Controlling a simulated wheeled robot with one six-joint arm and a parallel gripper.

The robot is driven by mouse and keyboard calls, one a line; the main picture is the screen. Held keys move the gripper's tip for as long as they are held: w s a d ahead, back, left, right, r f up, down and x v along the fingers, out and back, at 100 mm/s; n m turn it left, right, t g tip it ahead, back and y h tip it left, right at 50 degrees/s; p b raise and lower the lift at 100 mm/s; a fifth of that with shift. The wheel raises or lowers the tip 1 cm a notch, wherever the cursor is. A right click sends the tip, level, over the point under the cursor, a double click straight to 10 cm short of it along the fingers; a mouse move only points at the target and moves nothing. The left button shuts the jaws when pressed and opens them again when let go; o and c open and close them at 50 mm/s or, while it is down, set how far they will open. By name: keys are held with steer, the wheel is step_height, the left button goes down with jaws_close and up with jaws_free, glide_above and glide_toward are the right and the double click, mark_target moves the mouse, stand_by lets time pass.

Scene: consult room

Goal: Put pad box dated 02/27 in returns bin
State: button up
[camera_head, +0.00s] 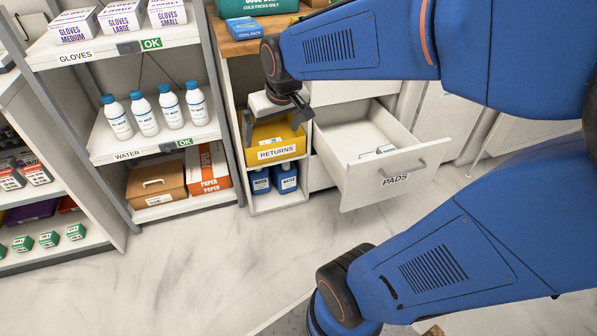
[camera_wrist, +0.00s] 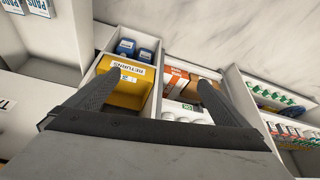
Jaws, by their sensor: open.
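The yellow returns bin (camera_head: 258,131) sits in a shelf bay under the wooden counter, with a RETURNS label on its front. It also shows in the wrist view (camera_wrist: 121,94), where a small pale item or label lies inside it, too small to identify. My gripper (camera_head: 274,120) is open at the bin's opening, its fingers spread wide in the wrist view (camera_wrist: 157,74) with nothing between them. The PADS drawer (camera_head: 396,170) is pulled open to the right. A small white pad box (camera_head: 378,152) lies in it. Pad boxes (camera_wrist: 38,8) also show top left in the wrist view. No dates are readable.
Blue water packs (camera_head: 286,178) stand below the bin. The left rack (camera_head: 95,145) holds glove boxes, white bottles (camera_head: 144,114), a brown box (camera_head: 157,183) and orange paper boxes (camera_head: 208,174). A blue cold pack box (camera_head: 244,28) is on the counter. The marble floor in front is clear.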

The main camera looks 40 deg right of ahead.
steer(key=s+a, duration=0.1)
steer(key=s, duration=0.7)
steer(key=s+a+n, duration=0.1)
steer(key=s+a, duration=0.1)
steer(key=s, duration=0.6)
steer(key=shift+s+a, duration=0.25)
steer(key=shift+s, duration=0.1)
